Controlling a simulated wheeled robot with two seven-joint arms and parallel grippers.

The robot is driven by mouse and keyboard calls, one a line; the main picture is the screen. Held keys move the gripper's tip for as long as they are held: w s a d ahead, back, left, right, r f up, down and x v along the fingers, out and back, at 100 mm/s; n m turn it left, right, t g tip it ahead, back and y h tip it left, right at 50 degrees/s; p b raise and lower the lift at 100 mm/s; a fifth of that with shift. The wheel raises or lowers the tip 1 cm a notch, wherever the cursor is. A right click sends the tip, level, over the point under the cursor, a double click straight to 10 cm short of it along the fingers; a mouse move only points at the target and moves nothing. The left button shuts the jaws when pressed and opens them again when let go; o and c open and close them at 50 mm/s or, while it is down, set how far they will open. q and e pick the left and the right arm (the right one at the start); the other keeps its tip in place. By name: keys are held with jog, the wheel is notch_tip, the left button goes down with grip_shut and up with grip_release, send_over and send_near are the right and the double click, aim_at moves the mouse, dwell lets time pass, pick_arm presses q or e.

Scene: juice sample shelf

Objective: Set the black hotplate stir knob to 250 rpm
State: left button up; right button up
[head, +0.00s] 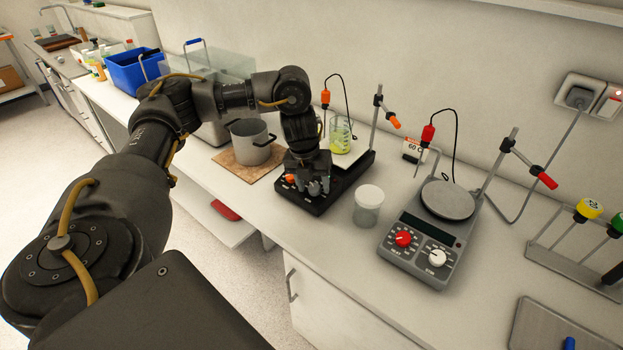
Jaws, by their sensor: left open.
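The black hotplate (352,173) stands on the bench near the middle of the head view. My left gripper (317,188) points down at the right part of that panel, just right of the orange knob. It is open, with its fingers around or just above the spot where the stir knob would be. The stir knob and its scale are hidden behind the gripper, so its setting cannot be read. My right gripper is not in view.
A grey hotplate (416,262) with red and white knobs stands to the right. A lidded jar (368,205) sits between the hotplates. A steel pot (251,142) on a brown board is to the left. Clamp stands rise behind both hotplates.

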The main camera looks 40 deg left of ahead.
pick_arm(q)
notch_tip(320, 180, up, 10)
jog(key=s+p, duration=0.1)
jog(key=p, duration=0.1)
jog(key=shift+s+a+r, duration=0.25)
jog(key=shift+s+a, duration=0.1)
jog(key=shift+a, duration=0.05)
dwell(0.4)
